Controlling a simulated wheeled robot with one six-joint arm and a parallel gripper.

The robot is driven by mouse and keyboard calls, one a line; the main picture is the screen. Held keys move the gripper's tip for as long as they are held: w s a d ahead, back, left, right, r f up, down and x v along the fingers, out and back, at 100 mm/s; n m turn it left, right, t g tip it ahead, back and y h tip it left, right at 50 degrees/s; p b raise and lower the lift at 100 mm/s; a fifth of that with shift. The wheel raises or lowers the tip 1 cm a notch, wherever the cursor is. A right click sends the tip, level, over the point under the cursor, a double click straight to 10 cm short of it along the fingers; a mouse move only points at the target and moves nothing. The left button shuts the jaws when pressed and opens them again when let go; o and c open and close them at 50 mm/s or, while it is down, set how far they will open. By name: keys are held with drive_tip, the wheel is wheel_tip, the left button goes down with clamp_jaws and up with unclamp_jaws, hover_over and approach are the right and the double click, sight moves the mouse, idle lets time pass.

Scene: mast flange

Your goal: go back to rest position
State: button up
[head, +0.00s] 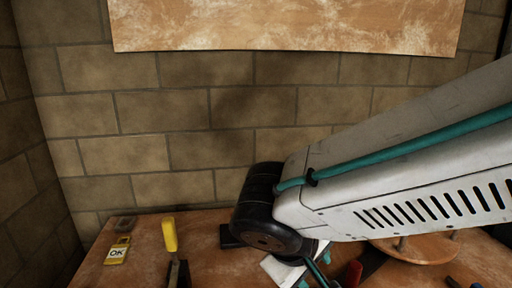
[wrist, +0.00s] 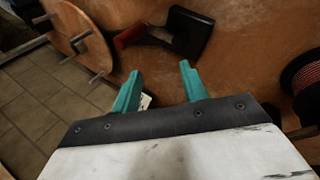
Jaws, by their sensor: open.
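My gripper (wrist: 160,82) shows in the wrist view with its two teal fingers spread apart and nothing between them. It is above the wooden table (wrist: 238,60). A small pale item, too hidden to name, shows just beside the left finger. In the head view my white arm comes in from the right and reaches down to the table, and it hides most of the gripper. A round wooden flange (wrist: 75,28) with metal pegs lies at the upper left of the wrist view. It also shows in the head view (head: 440,246), partly behind my arm.
A red-handled dark tool (wrist: 172,32) lies beyond the fingers. A red-and-black spool (wrist: 305,80) stands at the right. On the table's left are a yellow OK tag (head: 117,252) and a yellow-handled tool (head: 169,235). A brick wall (head: 190,110) with a wooden board (head: 285,25) stands behind.

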drive_tip(key=s+d+r+m+g+y, duration=0.1)
drive_tip(key=s+d+r+m+y, duration=0.1)
drive_tip(key=d, duration=0.6)
drive_tip(key=s+d+r+m+g+y, duration=0.1)
drive_tip(key=s+d+m+y, duration=0.1)
drive_tip(key=s+d+m, duration=0.3)
drive_tip(key=shift+s+d+r+g+y, duration=0.35)
drive_tip(key=shift+s+d, duration=0.75)
drive_tip(key=shift+d, duration=0.95)
